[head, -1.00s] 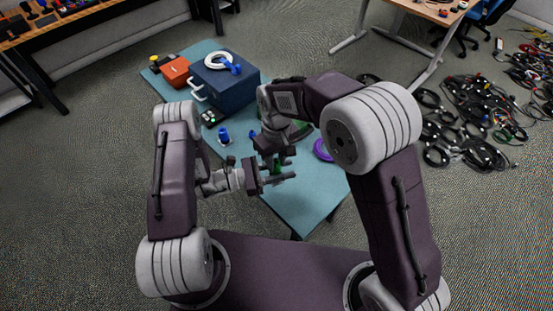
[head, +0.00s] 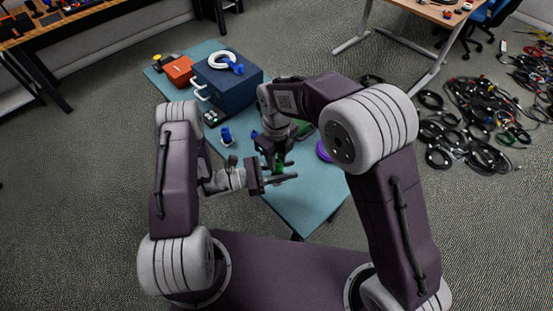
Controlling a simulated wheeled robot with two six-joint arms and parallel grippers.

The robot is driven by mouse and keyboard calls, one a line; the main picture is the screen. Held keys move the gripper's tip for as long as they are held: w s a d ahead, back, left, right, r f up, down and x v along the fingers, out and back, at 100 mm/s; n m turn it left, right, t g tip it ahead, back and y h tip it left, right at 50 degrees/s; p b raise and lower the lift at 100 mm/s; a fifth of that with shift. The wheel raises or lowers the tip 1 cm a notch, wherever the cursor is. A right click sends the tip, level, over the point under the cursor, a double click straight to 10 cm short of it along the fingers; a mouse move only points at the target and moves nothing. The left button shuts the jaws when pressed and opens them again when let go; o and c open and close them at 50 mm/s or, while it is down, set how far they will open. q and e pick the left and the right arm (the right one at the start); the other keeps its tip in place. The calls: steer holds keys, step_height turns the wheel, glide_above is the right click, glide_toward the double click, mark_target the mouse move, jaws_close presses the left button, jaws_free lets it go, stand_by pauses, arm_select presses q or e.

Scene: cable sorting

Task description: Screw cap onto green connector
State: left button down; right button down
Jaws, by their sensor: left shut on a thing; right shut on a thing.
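The green connector (head: 279,168) shows as a small green piece between my two grippers, low over the near half of the teal table. My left gripper (head: 284,179) comes in from the left and is shut on it, its fingers pointing right. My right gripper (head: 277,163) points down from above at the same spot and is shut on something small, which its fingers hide. I cannot make out the cap, or whether it touches the connector.
The teal table (head: 310,205) holds a dark blue box (head: 228,88) with a white coil (head: 222,60) on top, an orange box (head: 179,71), a blue connector (head: 226,136) and a purple coil (head: 323,151). Several cables (head: 470,130) lie on the floor at right.

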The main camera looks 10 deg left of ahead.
steer(key=shift+m, duration=0.3)
steer(key=c, duration=1.1)
jaws_free()
steer(key=shift+r, duration=2.3)
steer(key=shift+c, duration=0.5)
